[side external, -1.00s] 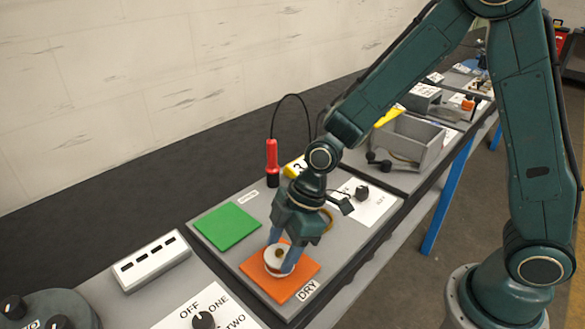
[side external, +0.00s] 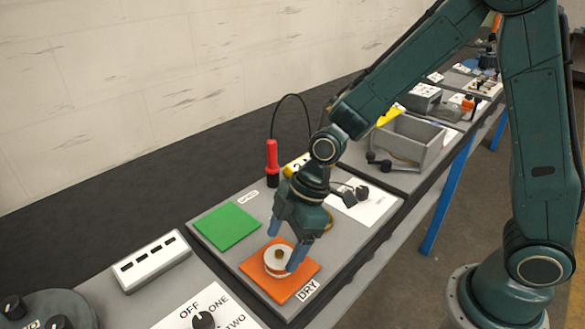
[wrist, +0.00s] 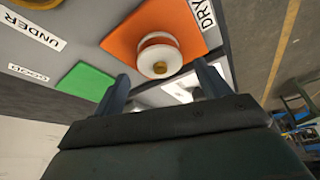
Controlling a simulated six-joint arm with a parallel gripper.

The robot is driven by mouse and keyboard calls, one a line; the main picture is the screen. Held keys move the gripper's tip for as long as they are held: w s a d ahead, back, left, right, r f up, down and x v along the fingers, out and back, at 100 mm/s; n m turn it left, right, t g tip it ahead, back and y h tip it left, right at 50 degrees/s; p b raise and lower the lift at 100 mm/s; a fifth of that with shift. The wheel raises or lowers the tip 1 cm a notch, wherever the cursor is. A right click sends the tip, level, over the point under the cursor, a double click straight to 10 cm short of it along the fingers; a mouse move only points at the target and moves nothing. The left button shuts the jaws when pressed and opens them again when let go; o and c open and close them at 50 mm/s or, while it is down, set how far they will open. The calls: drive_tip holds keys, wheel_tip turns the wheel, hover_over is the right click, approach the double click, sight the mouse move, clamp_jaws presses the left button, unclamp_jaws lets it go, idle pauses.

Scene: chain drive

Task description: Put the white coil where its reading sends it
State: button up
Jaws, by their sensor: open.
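The white coil (side external: 279,262) has a brass-coloured centre and sits on the orange pad (side external: 298,286), whose label reads DRY. It also shows in the wrist view (wrist: 159,60), on the orange pad (wrist: 117,37). My gripper (side external: 284,248) is open and empty. Its fingers are apart, just above and beside the coil, and the coil stands free between and ahead of them in the wrist view (wrist: 163,88). The green pad (side external: 228,226) lies to the left of the orange one; it is bare.
A red probe (side external: 272,162) with a black cable stands behind the pads. A white slotted block (side external: 151,260) and a knob marked OFF, ONE, TWO (side external: 204,321) are at the lower left. A grey open box (side external: 419,139) stands to the right. An UNDER label (wrist: 32,31) shows in the wrist view.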

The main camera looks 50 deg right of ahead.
drive_tip(key=v, duration=1)
drive_tip(key=shift+r, duration=0.2)
drive_tip(key=shift+s+d, duration=0.1)
drive_tip(key=shift+d, duration=0.1)
drive_tip(key=s+d+r+m+t+h, duration=0.2)
drive_tip(key=s+d+r+m, duration=0.2)
drive_tip(key=s+d+m, duration=0.2)
drive_tip(key=s+d+r+m+t+h, duration=0.2)
drive_tip(key=s+d+r+m, duration=0.2)
drive_tip(key=s+d+m, duration=0.3)
drive_tip(key=shift+s+r+m, duration=0.3)
drive_tip(key=shift+s+r, duration=0.05)
drive_tip(key=shift+s, duration=1)
drive_tip(key=shift+d, duration=0.15)
